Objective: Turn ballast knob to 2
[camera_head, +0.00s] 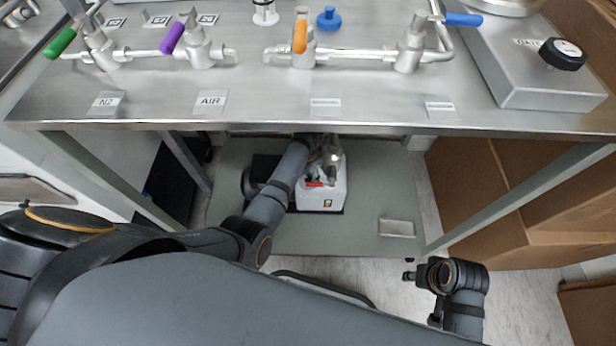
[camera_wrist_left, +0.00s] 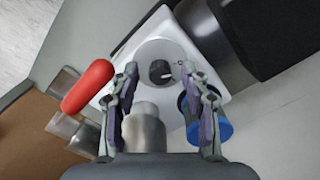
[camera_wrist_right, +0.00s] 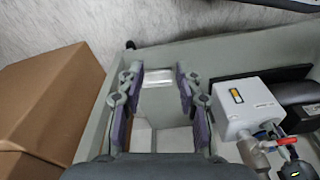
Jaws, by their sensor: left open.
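The white vacuum pump (camera_head: 321,198) sits on the grey lower shelf, under the steel bench. In the left wrist view its white face (camera_wrist_left: 185,42) carries a round dial plate with the small black ballast knob (camera_wrist_left: 160,72). My left gripper (camera_wrist_left: 160,80) is open, its fingers on either side of the knob in that picture; I see no clear contact. In the head view, its arm reaches under the bench and the gripper is partly hidden at the pump. My right gripper (camera_wrist_right: 160,78) is open and empty, over the shelf away from the pump, which also shows there (camera_wrist_right: 246,104).
A red valve handle (camera_wrist_left: 88,86) and metal pipe fittings (camera_wrist_left: 144,128) lie close to my left fingers, with a blue round part (camera_wrist_left: 194,128) nearby. The bench's front edge (camera_head: 320,129) overhangs the shelf. Cardboard boxes (camera_head: 500,200) stand at the right.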

